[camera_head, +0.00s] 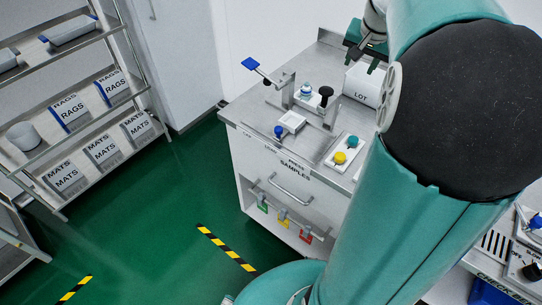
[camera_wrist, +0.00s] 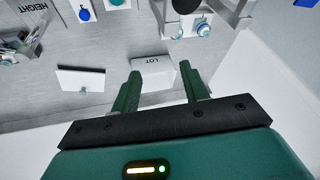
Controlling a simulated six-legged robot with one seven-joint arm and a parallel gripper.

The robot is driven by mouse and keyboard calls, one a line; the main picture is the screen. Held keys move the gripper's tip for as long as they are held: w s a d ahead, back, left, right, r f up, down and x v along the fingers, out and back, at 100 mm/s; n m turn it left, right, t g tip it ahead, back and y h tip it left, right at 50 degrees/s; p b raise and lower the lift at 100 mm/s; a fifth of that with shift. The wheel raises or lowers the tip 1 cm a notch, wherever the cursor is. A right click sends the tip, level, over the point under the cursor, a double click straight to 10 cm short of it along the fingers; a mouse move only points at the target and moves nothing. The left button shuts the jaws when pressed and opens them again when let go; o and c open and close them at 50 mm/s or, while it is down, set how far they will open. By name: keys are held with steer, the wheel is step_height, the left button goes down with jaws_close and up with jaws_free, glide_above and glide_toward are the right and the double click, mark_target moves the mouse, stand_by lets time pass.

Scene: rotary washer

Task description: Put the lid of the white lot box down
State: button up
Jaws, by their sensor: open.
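The white lot box (camera_head: 362,87) stands on the steel bench in the head view, with LOT on its front. It also shows in the wrist view (camera_wrist: 155,77), between and beyond the fingertips. My gripper (camera_head: 362,64) is above the box in the head view. In the wrist view, my gripper (camera_wrist: 161,72) is open, with nothing clearly held. A flat white plate (camera_wrist: 80,77), perhaps the lid, lies on the bench left of the box in the wrist view, apart from the fingers. I cannot tell whether the box is covered.
A press fixture (camera_head: 300,100) with a blue-ended lever stands left of the box. A white tray (camera_head: 343,152) with yellow and teal knobs lies in front. A shelf (camera_head: 85,125) with rags and mats is far left. My arm hides the bench's right part.

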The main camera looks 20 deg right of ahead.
steer(key=s+a+n+t+y, duration=0.1)
steer(key=s+a+n, duration=0.2)
steer(key=a, duration=0.7)
steer(key=s+a+n+y, duration=0.1)
steer(key=s+a+n, duration=0.15)
steer(key=a, duration=0.85)
steer(key=s+a+f+n, duration=0.4)
steer(key=s+a, duration=0.6)
steer(key=shift+s+a+n+t, duration=0.15)
steer(key=shift+a+n+t, duration=0.15)
steer(key=shift+a+n, duration=0.1)
